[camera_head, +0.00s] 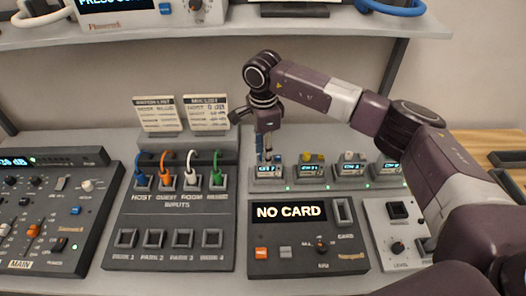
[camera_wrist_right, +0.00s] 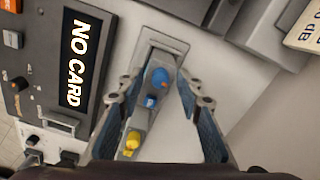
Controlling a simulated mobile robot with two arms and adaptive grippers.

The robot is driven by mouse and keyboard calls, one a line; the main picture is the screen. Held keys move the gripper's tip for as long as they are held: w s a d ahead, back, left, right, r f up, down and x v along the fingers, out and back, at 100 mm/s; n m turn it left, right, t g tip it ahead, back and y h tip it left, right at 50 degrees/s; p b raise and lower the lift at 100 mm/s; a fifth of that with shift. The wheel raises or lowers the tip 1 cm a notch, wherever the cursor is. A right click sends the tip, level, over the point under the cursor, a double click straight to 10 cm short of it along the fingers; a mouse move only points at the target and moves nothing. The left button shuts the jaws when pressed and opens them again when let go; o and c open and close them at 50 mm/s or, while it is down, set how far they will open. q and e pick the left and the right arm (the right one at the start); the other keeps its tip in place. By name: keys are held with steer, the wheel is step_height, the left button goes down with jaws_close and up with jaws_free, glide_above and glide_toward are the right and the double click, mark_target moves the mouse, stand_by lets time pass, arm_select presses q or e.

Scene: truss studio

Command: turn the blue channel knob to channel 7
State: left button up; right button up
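The blue channel knob (camera_wrist_right: 158,77) shows in the right wrist view, on top of a small grey channel unit (camera_wrist_right: 170,47). In the head view the knob is mostly hidden behind my right gripper (camera_head: 267,152), which points down at the leftmost channel unit (camera_head: 268,184). The right gripper is open, with one finger on each side of the blue knob. Gaps show between the knob and the fingers in the wrist view. The unit's small lit display (camera_head: 265,170) is too small to read surely. My left gripper is not in view.
A yellow knob (camera_wrist_right: 132,141) sits on the neighbouring unit, with more units (camera_head: 351,168) to its right. A NO CARD panel (camera_head: 291,212) stands in front. Coloured cables (camera_head: 190,167) and two upright cards (camera_head: 158,115) are to the left. A shelf (camera_head: 245,25) hangs above.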

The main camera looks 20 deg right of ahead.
step_height(320, 180, up, 12)
stand_by(0.7)
